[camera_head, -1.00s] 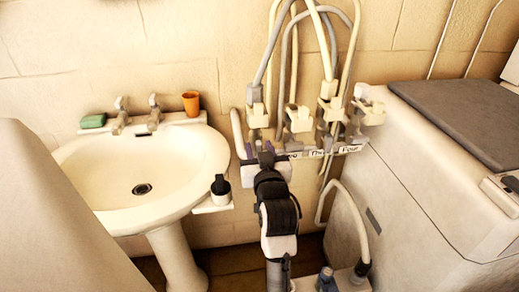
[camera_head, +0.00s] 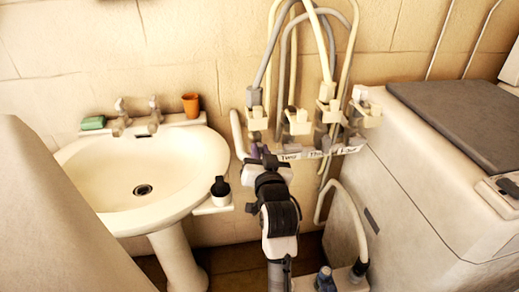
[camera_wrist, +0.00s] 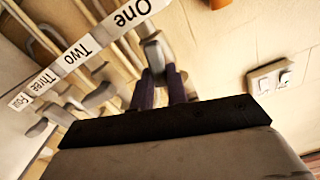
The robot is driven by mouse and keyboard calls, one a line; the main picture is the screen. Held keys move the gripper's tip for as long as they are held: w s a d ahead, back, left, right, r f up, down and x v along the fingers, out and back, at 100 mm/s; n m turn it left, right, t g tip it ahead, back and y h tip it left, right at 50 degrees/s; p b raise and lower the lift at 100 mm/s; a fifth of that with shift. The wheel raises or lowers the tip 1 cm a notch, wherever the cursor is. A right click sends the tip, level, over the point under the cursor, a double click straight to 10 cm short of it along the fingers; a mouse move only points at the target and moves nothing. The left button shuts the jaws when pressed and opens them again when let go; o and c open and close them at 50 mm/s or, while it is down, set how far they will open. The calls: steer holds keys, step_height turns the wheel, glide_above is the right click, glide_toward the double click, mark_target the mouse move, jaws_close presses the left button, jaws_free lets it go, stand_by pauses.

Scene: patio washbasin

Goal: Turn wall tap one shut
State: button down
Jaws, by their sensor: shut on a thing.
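The handle's lower part is hidden between the fingers. In the head view my gripper (camera_head: 261,152) covers tap one and its label.
A washbasin (camera_head: 200,160) with an orange cup (camera_head: 191,105) and green soap (camera_head: 93,123) is on the left. A dark-capped container (camera_head: 221,190) stands beside it. A white appliance (camera_head: 410,190) closes the right side. A wall switch (camera_wrist: 270,78) shows in the wrist view.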

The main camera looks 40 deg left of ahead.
steer(key=m+p, duration=0.1)
steer(key=m, duration=0.1)
steer(key=m+p, duration=0.1)
steer(key=shift+w+d+r+m, duration=0.1)
steer(key=shift+w+d+m, duration=0.1)
steer(key=shift+m, duration=0.2)
steer(key=shift+w+d+f+m+p, duration=0.1)
steer(key=shift+f+m+p, duration=0.1)
steer(key=shift+m+p, duration=1.35)
steer(key=shift+w+f+m+p, duration=0.15)
steer(key=shift+m+p, duration=0.9)
steer(key=shift+m, duration=1)
steer(key=shift+s+d+f+m+p, duration=0.1)
steer(key=shift+f+m+p, duration=0.1)
steer(key=shift+m+p, duration=1.35)
steer(key=shift+a+m, duration=0.1)
steer(key=shift+m, duration=0.25)
steer(key=c, duration=1.4)
jaws_free()
steer(key=shift+f, duration=0.1)
steer(key=shift+f, duration=0.1)
